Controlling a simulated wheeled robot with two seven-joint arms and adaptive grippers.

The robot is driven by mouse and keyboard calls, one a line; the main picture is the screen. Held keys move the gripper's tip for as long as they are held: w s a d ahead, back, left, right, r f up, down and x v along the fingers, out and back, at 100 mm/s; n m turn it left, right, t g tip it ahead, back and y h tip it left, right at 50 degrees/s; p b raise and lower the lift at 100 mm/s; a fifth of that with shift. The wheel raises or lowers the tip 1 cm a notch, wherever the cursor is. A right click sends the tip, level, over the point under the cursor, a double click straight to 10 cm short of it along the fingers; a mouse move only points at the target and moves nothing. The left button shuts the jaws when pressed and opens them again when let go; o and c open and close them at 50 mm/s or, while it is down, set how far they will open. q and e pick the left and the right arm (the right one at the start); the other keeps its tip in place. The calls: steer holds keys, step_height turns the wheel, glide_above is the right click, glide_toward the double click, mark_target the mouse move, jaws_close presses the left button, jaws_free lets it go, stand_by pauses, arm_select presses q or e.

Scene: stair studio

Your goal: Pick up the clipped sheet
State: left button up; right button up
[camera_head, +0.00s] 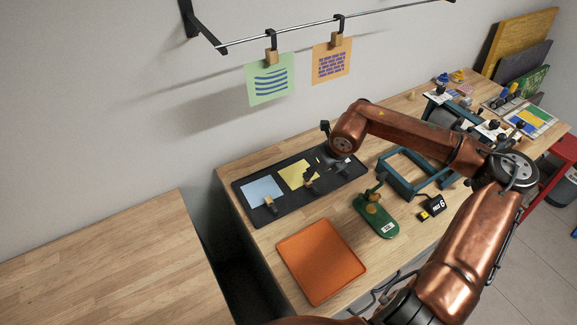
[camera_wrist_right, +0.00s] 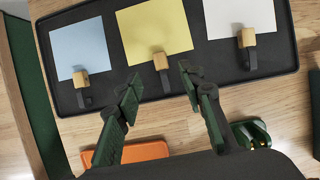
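A dark tray (camera_head: 246,204) on the wooden bench holds three sheets, each with a wooden-block clip at its near edge: a pale blue sheet (camera_head: 262,188), a yellow sheet (camera_head: 296,173) and a white sheet (camera_wrist_right: 238,14). My right gripper (camera_head: 318,167) hangs over the tray and partly hides the yellow and white sheets in the head view. In the right wrist view, its fingers (camera_wrist_right: 160,78) are apart and empty, on the near side of the yellow sheet's clip (camera_wrist_right: 160,62). Contact with the clip cannot be seen. My left gripper is not in view.
A green sheet (camera_head: 270,82) and an orange sheet (camera_head: 332,63) hang clipped from a wall rail (camera_head: 300,29). An orange tray (camera_head: 320,262), a green stapler-like tool (camera_head: 377,214) and a blue frame (camera_head: 400,187) stand near the dark tray. Bare wood lies between them.

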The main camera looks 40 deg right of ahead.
mark_target(309, 182)
steer(key=b+x, duration=0.1)
steer(key=x, duration=0.1)
steer(key=shift+w+d+f, duration=0.1)
steer(key=shift+w+f, duration=0.15)
steer(key=shift+f, duration=0.05)
steer(key=b+x, duration=0.1)
steer(key=x, duration=0.4)
steer(key=shift+s+f, duration=0.1)
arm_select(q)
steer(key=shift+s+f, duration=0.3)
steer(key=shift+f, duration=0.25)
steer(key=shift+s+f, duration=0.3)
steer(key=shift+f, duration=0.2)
arm_select(e)
steer(key=shift+c, duration=0.4)
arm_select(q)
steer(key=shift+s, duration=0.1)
arm_select(e)
steer(key=c, duration=0.8)
